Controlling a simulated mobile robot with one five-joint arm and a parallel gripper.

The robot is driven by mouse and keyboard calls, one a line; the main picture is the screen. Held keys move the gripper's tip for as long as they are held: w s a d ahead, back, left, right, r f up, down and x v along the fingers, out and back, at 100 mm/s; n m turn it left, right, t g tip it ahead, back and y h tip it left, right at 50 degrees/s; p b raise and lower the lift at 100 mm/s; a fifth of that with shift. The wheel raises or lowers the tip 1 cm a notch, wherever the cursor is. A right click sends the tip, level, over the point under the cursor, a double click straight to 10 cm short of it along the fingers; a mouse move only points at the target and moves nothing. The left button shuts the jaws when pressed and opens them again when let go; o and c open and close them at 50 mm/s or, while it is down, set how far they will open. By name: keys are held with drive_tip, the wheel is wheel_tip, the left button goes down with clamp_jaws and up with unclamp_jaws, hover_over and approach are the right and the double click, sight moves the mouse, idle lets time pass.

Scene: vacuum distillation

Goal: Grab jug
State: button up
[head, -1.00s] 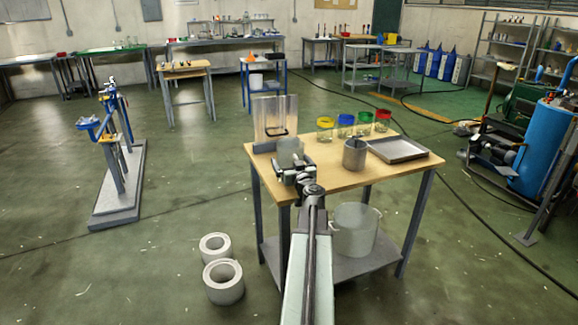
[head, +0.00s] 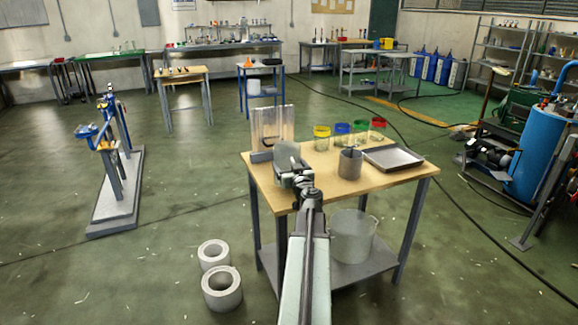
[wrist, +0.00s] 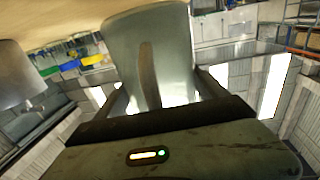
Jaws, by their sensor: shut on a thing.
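The jug (head: 287,156) is a translucent grey vessel at the near left of the wooden table (head: 385,180). In the wrist view the jug (wrist: 178,45) fills the upper middle, with a long dark strip down its side that looks like its handle. My gripper (head: 295,178) is on the near side of the jug. In the wrist view its two dark fingers (wrist: 158,98) stand on either side of the jug, shut on it. The gripper hides the jug's lower part in the head view. I cannot tell whether the jug is clear of the tabletop.
A metal pot (head: 350,163) stands right of the jug, with a shallow tray (head: 393,158) beyond it. Several jars with coloured lids, one yellow (head: 321,131), line the back. An upright metal panel (head: 270,130) stands behind the jug. Two grey rings (head: 222,290) lie on the floor.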

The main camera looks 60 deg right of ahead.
drive_tip(key=s+r, duration=0.2)
drive_tip(key=s, duration=1.4)
drive_tip(key=shift+d+p, duration=0.25)
drive_tip(key=shift+p, duration=0.15)
